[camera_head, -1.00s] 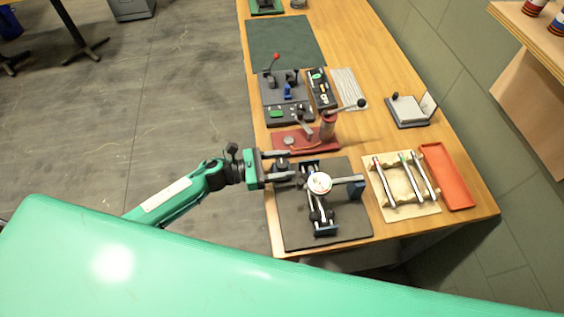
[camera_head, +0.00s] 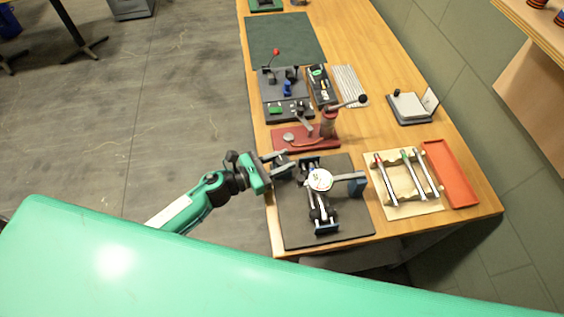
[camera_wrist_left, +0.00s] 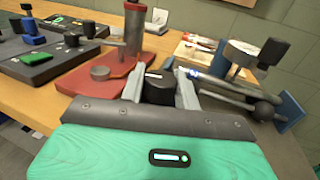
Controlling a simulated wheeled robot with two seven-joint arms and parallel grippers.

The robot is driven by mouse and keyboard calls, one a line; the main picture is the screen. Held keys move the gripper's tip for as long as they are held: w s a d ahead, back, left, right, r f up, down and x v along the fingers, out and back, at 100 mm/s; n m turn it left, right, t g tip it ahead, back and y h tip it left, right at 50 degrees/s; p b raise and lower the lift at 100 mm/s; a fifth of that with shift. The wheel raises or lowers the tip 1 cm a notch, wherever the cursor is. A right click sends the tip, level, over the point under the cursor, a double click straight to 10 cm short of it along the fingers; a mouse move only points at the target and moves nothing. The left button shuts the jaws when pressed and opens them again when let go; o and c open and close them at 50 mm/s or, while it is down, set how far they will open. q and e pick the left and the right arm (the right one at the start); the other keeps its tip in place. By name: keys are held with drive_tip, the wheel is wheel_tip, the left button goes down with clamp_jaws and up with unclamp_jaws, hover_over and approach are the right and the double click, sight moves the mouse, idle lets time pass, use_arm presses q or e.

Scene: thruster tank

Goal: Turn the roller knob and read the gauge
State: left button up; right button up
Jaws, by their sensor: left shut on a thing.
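The gauge (camera_head: 319,180) is a round white dial on an arm over a roller fixture, standing on a dark mat (camera_head: 291,229). The roller (camera_head: 315,202) lies between blue end supports. My left gripper (camera_head: 283,164) reaches in from the left at the fixture's far left end. In the left wrist view its fingers (camera_wrist_left: 160,85) are shut on the black roller knob (camera_wrist_left: 158,91), one finger on each side. The gauge (camera_wrist_left: 241,54) is seen there from the side, so its face is hidden. In the head view the dial is too small to read. My right gripper does not show.
A red base (camera_head: 293,140) with a lever press stands just beyond the mat. To the right are a beige rack (camera_head: 398,209) holding several rods and an orange tray (camera_head: 452,180). A grey control board (camera_head: 281,83) lies farther back.

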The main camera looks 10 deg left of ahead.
use_arm(q)
drive_tip(key=n+t+y+b, duration=0.1)
drive_tip(key=n+t+y, duration=0.1)
drive_tip(key=n+y, duration=0.1)
drive_tip(key=n+t+y+b, duration=0.2)
drive_tip(key=n+t+y, duration=0.1)
drive_tip(key=y, duration=0.2)
drive_tip(key=shift+f+n+t, duration=0.1)
drive_tip(key=shift+n+t, duration=0.2)
drive_tip(key=n+y+b, duration=0.2)
drive_tip(key=n+y, duration=0.1)
drive_tip(key=y, duration=0.2)
drive_tip(key=shift+t, duration=0.4)
drive_tip(key=shift+n+y+b, duration=0.65)
drive_tip(key=shift+n+y, duration=0.85)
drive_tip(key=shift+y, duration=0.9)
drive_tip(key=shift+g+y, duration=0.3)
drive_tip(key=o, duration=1)
drive_tip(key=shift+c, duration=0.2)
drive_tip(key=shift+s, duration=0.1)
